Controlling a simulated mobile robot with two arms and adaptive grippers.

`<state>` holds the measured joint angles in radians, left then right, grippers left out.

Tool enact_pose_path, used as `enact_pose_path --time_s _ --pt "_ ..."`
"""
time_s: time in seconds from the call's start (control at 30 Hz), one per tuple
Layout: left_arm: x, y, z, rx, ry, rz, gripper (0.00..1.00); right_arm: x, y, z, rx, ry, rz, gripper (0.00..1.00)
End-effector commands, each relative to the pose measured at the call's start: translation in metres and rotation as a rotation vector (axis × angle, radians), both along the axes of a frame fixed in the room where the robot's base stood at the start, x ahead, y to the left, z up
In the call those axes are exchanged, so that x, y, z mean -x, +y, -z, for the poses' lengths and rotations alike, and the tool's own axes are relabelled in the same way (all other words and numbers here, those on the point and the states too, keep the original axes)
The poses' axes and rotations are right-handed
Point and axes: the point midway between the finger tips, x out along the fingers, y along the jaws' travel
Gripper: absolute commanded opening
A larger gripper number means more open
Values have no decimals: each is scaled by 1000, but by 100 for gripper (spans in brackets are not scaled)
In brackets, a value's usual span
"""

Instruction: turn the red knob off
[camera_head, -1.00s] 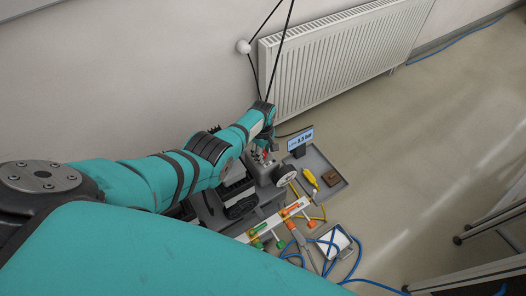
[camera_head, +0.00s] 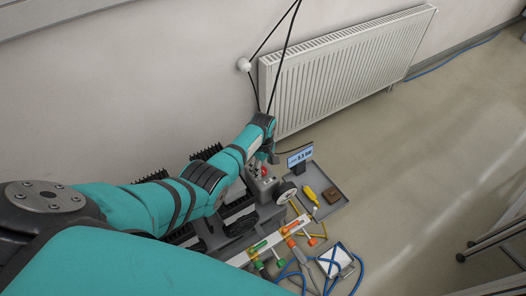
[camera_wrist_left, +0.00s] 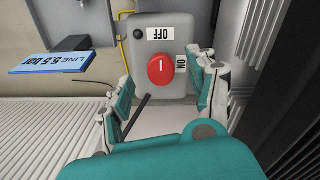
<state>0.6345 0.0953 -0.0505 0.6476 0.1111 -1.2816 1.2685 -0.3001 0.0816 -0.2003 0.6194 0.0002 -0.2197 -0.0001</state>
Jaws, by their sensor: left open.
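The red knob (camera_wrist_left: 160,70) sits on a grey control box (camera_wrist_left: 143,40) in the left wrist view. Its short white mark runs up and down, in line with the OFF label (camera_wrist_left: 166,33) above; the ON label (camera_wrist_left: 181,63) is at its right. My left gripper (camera_wrist_left: 163,80) is open, with one teal finger on each side of the knob; I see gaps between fingers and knob. In the head view the left gripper (camera_head: 267,153) is over the box, and only a little red of the knob (camera_head: 264,170) shows beside it.
A display (camera_head: 300,156) reads about 5.5 bar in the wrist view. A grey tray (camera_head: 334,187) holds a yellow tool and a brown block. Pipes with orange and green fittings (camera_head: 262,244) and blue hose (camera_head: 359,272) lie in front.

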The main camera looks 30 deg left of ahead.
Motion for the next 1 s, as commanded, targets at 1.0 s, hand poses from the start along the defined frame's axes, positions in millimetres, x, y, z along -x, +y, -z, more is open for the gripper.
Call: enact_pose_path --time_s 1.0 --pt "-1 0 -97 0 -1 -1 60 0 1 0 -1 -1 1 0"
